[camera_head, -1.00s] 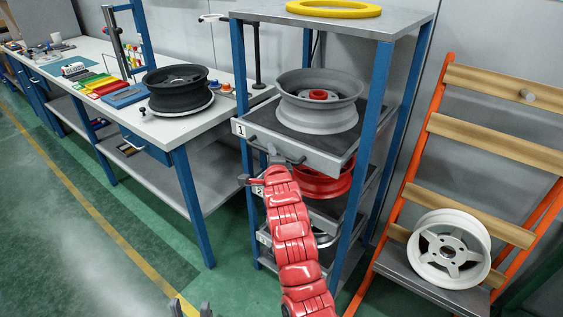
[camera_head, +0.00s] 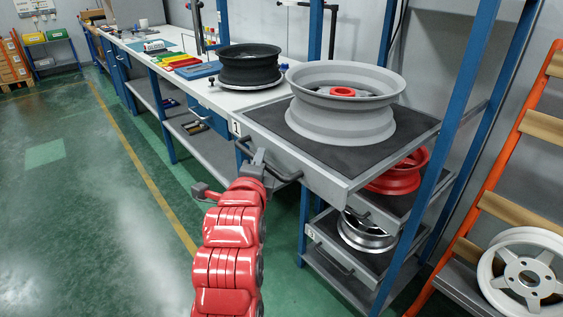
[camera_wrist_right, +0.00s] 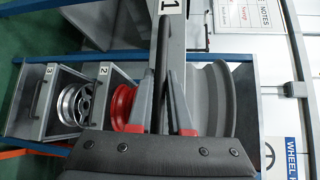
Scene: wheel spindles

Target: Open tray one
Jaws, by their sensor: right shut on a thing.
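Tray one (camera_head: 330,182), marked with a "1" label, is the top drawer of the blue-posted rack and stands pulled out past the front posts. A grey wheel rim (camera_head: 345,100) with a red hub sits on its dark mat. My right gripper (camera_head: 261,165) is shut on the dark bar handle (camera_head: 286,178) on the tray's front. In the right wrist view, the two fingers (camera_wrist_right: 168,92) close around the handle bar (camera_wrist_right: 162,50). My left gripper is not in view.
Below are a tray with a red rim (camera_head: 400,174) and tray three with a silver rim (camera_head: 366,232). A workbench (camera_head: 262,98) with a black rim (camera_head: 249,66) is to the left. An orange stand with a white rim (camera_head: 524,277) is at right. Green floor (camera_head: 75,210) at left is clear.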

